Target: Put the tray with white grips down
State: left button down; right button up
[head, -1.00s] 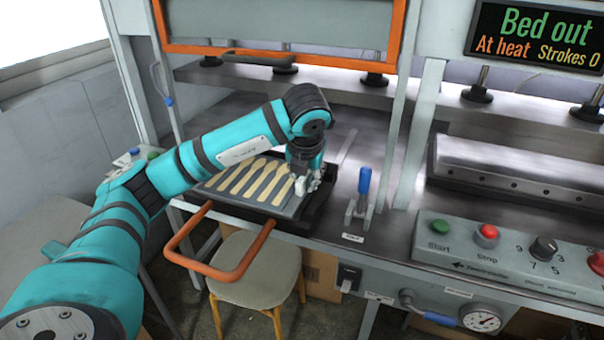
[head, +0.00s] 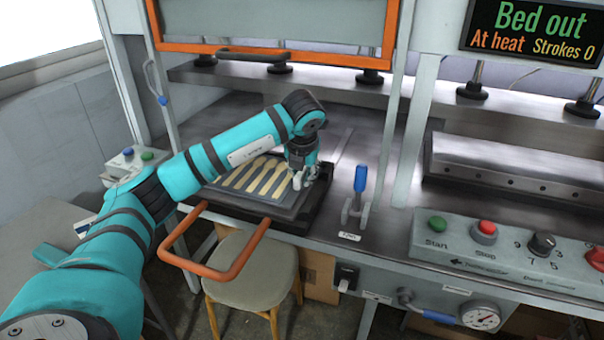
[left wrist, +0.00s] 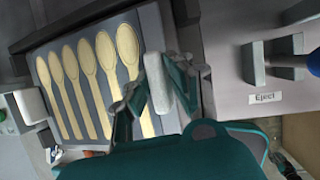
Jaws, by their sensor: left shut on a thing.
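The tray with white grips is a dark grey tray (head: 262,200) with several pale wooden spoons side by side. It shows in the left wrist view too (left wrist: 88,25). My left gripper (head: 303,181) is at the tray's right end. In the left wrist view, its fingers (left wrist: 157,85) are shut on the near white grip (left wrist: 168,85). The other white grip (left wrist: 30,106) is at the far end. The tray is over the black press bed (head: 318,212), looking level; I cannot tell whether it touches. My arm hides its left part.
An orange handle (head: 232,270) juts out at the front, above a stool (head: 255,272). A blue-handled eject lever (head: 360,182) stands right of the tray. The control panel (head: 510,245) is further right. The orange-framed guard (head: 270,55) is above and behind. A display reads "Bed out".

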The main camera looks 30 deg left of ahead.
pick_arm(q)
jog(key=c, duration=1.2)
grip_release()
jog(key=shift+f, duration=0.1)
jog(key=v, duration=1.2)
jog(key=shift+w, duration=0.1)
